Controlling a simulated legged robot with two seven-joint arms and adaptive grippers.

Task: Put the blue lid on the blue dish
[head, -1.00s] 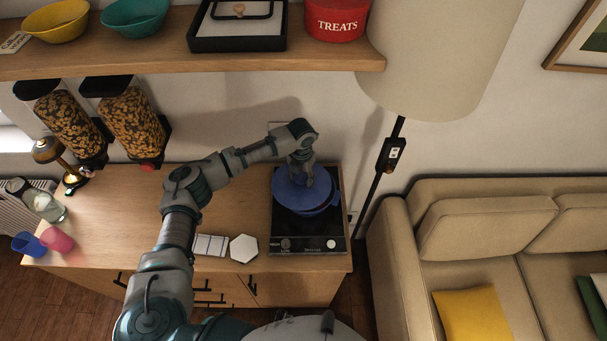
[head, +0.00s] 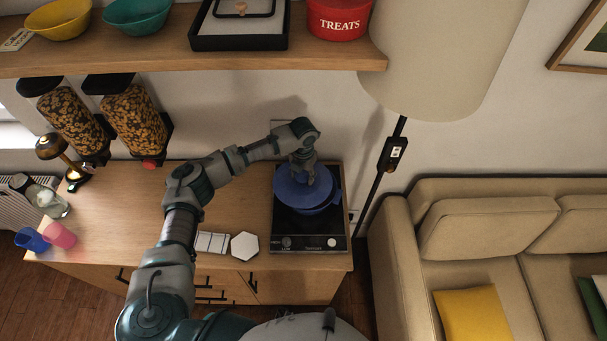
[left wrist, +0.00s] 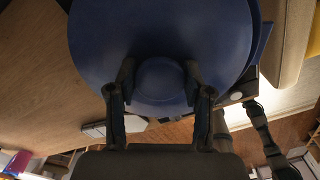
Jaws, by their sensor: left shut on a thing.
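The blue lid (head: 296,190) is a round disc over the blue dish (head: 326,209) on the black hob. My left gripper (head: 304,178) comes down from above onto the lid's middle. In the left wrist view the lid (left wrist: 100,45) fills the upper middle, and the left gripper (left wrist: 160,80) is shut on its round knob. A strip of the dish (left wrist: 262,42) shows past the lid's right edge there. Most of the dish is hidden under the lid. I cannot tell whether the lid touches the rim. My right gripper is not in view.
The black hob (head: 283,222) sits at the counter's right end. A white hexagonal tile (head: 244,246) and a striped white tile (head: 212,243) lie to its left. Blue (head: 32,240) and pink (head: 60,236) cups stand far left. A shelf (head: 200,54) and lampshade (head: 445,50) are above.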

